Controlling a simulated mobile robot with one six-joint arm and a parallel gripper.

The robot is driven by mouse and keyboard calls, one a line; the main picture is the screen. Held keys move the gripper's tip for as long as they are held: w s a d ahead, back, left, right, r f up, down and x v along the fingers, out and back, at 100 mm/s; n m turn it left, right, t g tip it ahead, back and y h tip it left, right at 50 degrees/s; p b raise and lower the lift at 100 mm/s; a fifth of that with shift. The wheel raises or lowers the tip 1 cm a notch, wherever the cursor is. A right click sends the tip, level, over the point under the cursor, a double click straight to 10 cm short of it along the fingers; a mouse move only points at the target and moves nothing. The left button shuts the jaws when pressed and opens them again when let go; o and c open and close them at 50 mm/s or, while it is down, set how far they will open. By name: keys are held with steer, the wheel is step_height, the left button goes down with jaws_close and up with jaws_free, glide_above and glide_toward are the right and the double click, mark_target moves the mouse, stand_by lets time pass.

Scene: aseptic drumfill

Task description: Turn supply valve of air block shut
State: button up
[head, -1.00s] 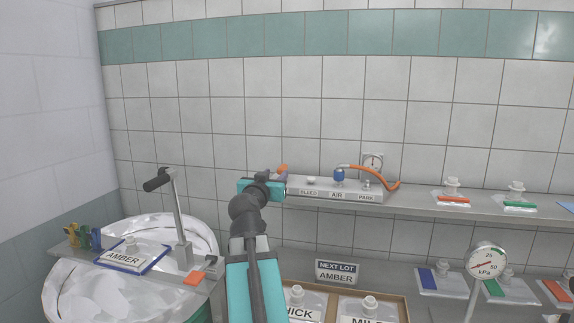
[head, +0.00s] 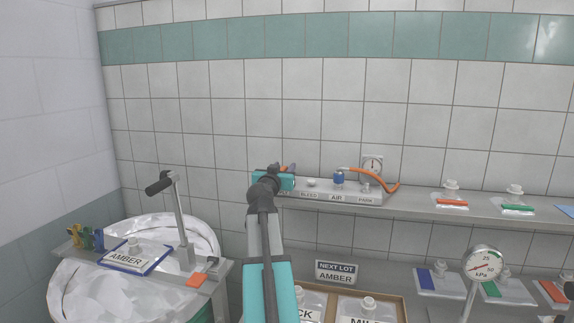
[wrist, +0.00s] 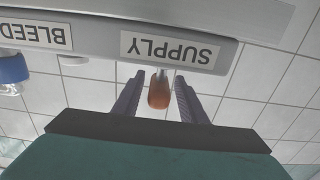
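The air block (head: 320,192) is a grey bar on the shelf with BLEED, AIR and PARK labels. Its left end is hidden behind my gripper (head: 287,172) in the head view. In the wrist view, the SUPPLY label (wrist: 170,50) is upside down, with the orange supply valve handle (wrist: 158,92) by it. My gripper (wrist: 158,98) is open, with one finger on each side of the handle. Small gaps show between handle and fingers. In the head view the handle is almost wholly hidden.
Bags with caps lie on the shelf (head: 425,208) to the right. A drum with a lever (head: 176,205) stands at left.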

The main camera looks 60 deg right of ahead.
steer(key=shift+x, duration=1)
jaws_close()
